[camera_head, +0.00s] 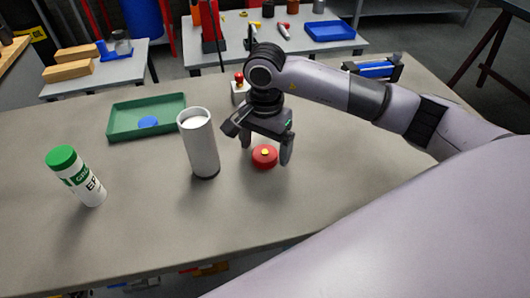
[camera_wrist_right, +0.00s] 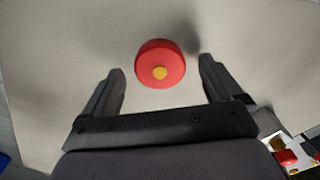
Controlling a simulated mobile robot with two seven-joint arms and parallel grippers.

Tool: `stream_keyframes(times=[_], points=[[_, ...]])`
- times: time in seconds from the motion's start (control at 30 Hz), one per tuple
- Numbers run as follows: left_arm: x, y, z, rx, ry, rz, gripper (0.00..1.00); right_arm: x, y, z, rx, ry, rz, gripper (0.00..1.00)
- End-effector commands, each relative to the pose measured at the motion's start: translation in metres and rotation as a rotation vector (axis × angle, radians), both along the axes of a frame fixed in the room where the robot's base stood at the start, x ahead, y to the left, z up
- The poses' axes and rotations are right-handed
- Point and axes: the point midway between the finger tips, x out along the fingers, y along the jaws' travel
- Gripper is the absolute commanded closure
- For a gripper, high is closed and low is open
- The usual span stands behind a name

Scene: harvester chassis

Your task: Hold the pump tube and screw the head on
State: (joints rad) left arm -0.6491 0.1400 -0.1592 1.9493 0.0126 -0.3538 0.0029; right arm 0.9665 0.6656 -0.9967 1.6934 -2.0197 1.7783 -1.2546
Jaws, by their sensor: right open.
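The pump tube looks to be the upright grey-white cylinder (camera_head: 201,146) with a dark base, standing on the grey table in the head view. A round red part with a yellow centre, probably the head (camera_head: 264,157), sits on the table to the right of the tube. It also shows in the right wrist view (camera_wrist_right: 160,64). My right gripper (camera_head: 266,157) is open above the red head, pointing down. In the right wrist view its fingers are spread wide, with the head between and a little beyond the fingertips, apart from both. My left gripper is not in view.
A green tray (camera_head: 120,130) holding a blue disc (camera_head: 148,122) lies behind the tube. A green-capped white canister (camera_head: 77,176) stands front left. A small box with a red button (camera_head: 240,87) sits behind my right gripper. The table's front middle is clear.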

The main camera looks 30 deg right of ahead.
Motion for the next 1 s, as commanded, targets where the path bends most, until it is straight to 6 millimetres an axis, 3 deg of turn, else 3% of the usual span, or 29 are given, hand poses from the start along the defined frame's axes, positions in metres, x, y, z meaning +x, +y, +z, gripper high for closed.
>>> stream_keyframes(times=[0.4,0.47,0.6,1.0], points=[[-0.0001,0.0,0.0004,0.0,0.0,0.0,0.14,-0.0001,0.0001,-0.0062,0.0,0.0,0.001,0.07],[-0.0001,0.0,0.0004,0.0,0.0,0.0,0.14,-0.0001,0.0001,-0.0061,0.0,0.0,0.001,0.23],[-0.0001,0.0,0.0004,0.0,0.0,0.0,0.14,-0.0001,0.0001,-0.0061,0.0,0.0,0.001,0.69],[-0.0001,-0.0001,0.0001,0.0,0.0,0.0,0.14,0.0005,0.0002,-0.0011,0.001,-0.002,0.001,0.71]])
